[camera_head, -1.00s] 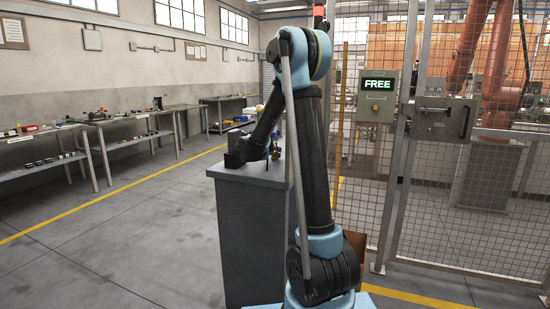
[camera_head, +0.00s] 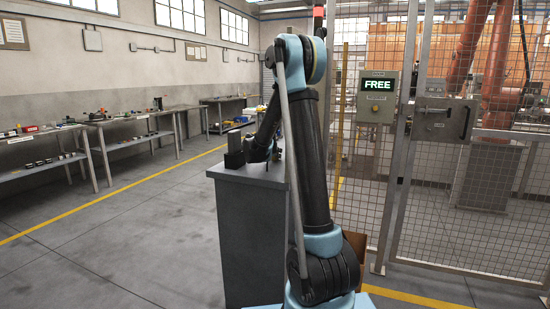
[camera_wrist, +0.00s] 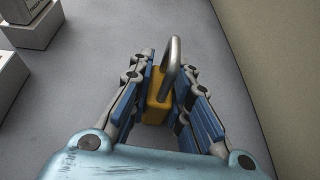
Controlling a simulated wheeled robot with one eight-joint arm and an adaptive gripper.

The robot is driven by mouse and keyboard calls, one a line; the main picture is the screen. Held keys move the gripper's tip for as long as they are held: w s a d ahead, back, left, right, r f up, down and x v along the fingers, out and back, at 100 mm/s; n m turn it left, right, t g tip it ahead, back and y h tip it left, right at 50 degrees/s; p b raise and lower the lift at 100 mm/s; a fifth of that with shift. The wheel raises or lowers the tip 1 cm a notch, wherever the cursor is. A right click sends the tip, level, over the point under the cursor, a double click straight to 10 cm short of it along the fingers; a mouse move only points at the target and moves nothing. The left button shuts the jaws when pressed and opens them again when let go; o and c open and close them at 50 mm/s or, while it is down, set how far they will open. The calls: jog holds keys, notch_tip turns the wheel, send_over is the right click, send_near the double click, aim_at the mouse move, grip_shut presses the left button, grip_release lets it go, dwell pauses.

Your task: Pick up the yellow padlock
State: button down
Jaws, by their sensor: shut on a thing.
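The yellow padlock (camera_wrist: 157,101) shows in the wrist view, with its grey metal shackle pointing up and away from me. My gripper (camera_wrist: 164,88) has its blue-padded fingers on both sides of the padlock body and is shut on it. A grey surface lies behind the padlock; I cannot tell whether the padlock still touches it. In the head view my arm reaches over the top of a grey cabinet (camera_head: 250,235), and the padlock and fingers are hidden behind the arm.
In the wrist view, pale grey blocks (camera_wrist: 28,28) stand at the upper left and a beige panel (camera_wrist: 275,50) is at the right. In the head view, a mesh fence (camera_head: 480,235) stands at the right and workbenches (camera_head: 135,118) line the left wall. Open floor lies left of the cabinet.

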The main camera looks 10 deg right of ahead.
aim_at(276, 144)
jog(key=shift+r, duration=0.1)
notch_tip(276, 144, up, 4)
jog(key=shift+f, duration=0.2)
jog(key=s+a, duration=0.3)
jog(key=s, duration=0.2)
jog(key=s+a, duration=0.7)
jog(key=s, duration=0.2)
jog(key=shift+s+a+f, duration=0.15)
jog(key=shift+s+a, duration=0.1)
jog(key=shift+s, duration=0.1)
